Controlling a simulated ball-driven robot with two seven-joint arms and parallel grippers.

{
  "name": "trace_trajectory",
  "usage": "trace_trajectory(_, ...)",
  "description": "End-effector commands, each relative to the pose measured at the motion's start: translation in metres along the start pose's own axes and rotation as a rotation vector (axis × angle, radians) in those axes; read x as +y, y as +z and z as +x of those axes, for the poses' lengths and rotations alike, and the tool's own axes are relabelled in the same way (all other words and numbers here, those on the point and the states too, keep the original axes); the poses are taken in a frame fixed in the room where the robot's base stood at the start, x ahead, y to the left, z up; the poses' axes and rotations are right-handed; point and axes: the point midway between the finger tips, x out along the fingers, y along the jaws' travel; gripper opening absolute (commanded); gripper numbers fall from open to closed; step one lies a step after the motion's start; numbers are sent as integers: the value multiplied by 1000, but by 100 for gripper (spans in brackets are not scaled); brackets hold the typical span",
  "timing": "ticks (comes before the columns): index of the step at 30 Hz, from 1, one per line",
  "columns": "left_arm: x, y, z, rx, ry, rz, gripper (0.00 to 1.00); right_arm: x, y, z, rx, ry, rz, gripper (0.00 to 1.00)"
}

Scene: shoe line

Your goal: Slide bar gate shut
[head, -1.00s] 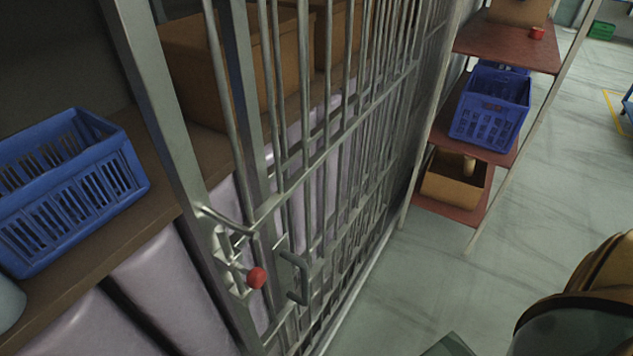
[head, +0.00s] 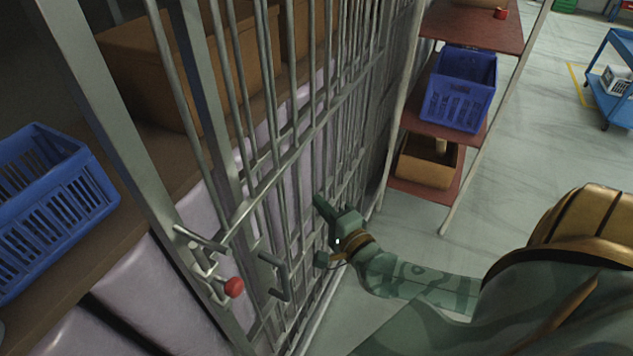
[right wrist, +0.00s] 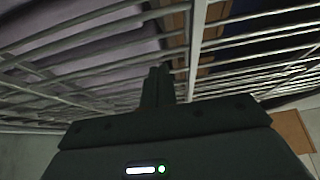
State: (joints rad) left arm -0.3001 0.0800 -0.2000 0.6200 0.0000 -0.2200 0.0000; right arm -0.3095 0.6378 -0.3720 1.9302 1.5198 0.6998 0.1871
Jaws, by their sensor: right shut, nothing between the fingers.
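The bar gate (head: 290,165) is a grey sliding panel of metal bars, with a handle (head: 274,277) near its left edge. A grey frame post (head: 118,130) stands to its left, carrying a latch with a red knob (head: 233,287). In the head view the gate's edge bar shows close to the post near the latch; I cannot tell whether they touch. My right gripper (head: 322,208) is shut and empty, close to the bars, right of the handle. In the right wrist view the closed fingers (right wrist: 158,85) point at the bars. My left gripper is not in view.
Behind the bars are brown boxes (head: 180,65) and pale wrapped goods. A blue crate (head: 45,200) sits on a shelf at left. A red-shelved rack (head: 470,25) with a blue crate (head: 460,90) stands beyond the gate.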

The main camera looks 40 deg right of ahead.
Motion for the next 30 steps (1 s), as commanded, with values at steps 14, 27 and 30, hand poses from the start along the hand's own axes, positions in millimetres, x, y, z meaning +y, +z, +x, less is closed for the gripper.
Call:
trace_trajectory(14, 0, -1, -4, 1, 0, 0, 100, 0, 19, 71, -3, 1, 0, 0)
trace_trajectory(27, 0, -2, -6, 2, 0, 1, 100, 0, 38, 63, -1, 0, -5, 0)
trace_trajectory(30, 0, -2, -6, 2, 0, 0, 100, 0, 38, 63, -1, 0, -5, 0)
